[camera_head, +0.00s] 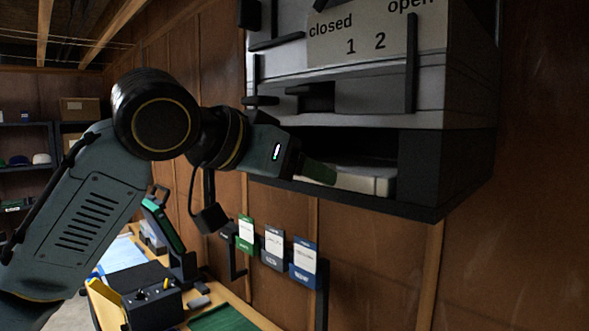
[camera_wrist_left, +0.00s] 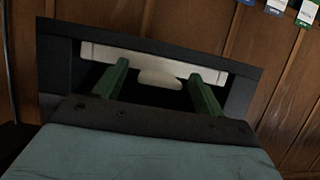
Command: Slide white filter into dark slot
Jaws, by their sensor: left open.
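The white filter (camera_head: 362,183) lies in the dark slot (camera_head: 420,170) at the bottom of the grey wall unit. In the left wrist view, the filter (camera_wrist_left: 215,74) is a pale bar across the dark frame, with a rounded white tab (camera_wrist_left: 158,79) at its middle. My left gripper (camera_head: 318,172) is at the slot's mouth, with its green fingers apart. In the wrist view, the fingers (camera_wrist_left: 158,70) stand on either side of the tab and hold nothing. The filter's far side is hidden inside the slot. My right gripper is not in view.
The wall unit (camera_head: 440,85) has a plate (camera_head: 375,35) marked "closed", "open", 1 and 2. Cards (camera_head: 274,248) hang on the wooden wall below it. A workbench (camera_head: 250,312) with dark equipment (camera_head: 150,295) stands lower left.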

